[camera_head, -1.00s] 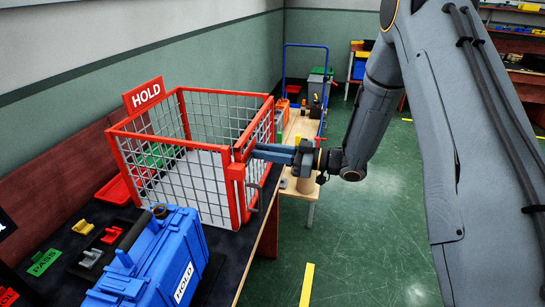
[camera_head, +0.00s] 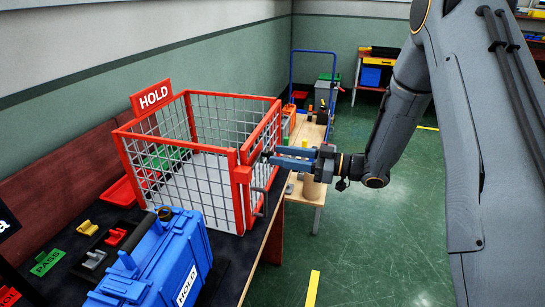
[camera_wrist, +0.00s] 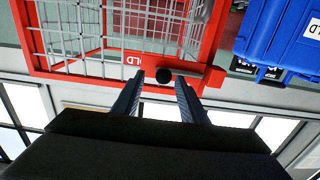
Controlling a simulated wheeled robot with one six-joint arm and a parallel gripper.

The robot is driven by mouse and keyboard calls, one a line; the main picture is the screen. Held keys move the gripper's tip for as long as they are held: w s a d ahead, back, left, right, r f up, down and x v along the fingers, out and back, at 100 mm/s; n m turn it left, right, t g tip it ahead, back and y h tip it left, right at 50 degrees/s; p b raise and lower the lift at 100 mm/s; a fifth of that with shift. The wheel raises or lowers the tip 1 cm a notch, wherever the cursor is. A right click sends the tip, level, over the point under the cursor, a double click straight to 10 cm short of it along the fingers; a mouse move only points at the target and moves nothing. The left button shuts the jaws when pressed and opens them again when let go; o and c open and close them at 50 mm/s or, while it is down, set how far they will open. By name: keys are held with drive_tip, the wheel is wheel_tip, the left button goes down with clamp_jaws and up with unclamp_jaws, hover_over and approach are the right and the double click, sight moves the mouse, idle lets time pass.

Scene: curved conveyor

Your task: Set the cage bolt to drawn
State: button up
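The red-framed wire cage (camera_head: 240,173) stands on the dark bench under a HOLD sign (camera_head: 154,97). It fills the upper left of the wrist view (camera_wrist: 120,70). A dark round knob (camera_wrist: 163,75), apparently the bolt's end, shows against its red frame. My gripper (camera_wrist: 161,77) is open, with one finger on each side of the knob in that view; contact cannot be told. In the head view my gripper (camera_head: 270,157) points left at the cage's near right corner. How far the bolt is drawn cannot be told.
A blue HOLD case (camera_head: 160,262) stands in front of the cage on the bench. Coloured tags and clips lie to its left. A wooden table (camera_head: 308,188) with small items is behind my gripper. The green floor on the right is open.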

drive_tip(key=shift+b+v, duration=0.45)
drive_tip(key=shift+v, duration=1.6)
drive_tip(key=w+d+m+t+h, duration=0.4)
drive_tip(key=w+m+t+h, duration=0.1)
drive_tip(key=w+h, duration=0.25)
drive_tip(key=s+d+f+m+h, duration=0.2)
drive_tip(key=s+d+m+h, duration=0.2)
drive_tip(key=d+h, duration=0.35)
drive_tip(key=s+d+f+m+g+h, duration=0.1)
drive_tip(key=s+m+g, duration=0.5)
drive_tip(key=s, duration=2)
drive_tip(key=f+g+h, duration=0.1)
drive_tip(key=g, duration=0.2)
drive_tip(key=shift+d, duration=0.4)
drive_tip(key=shift+s+f, duration=0.1)
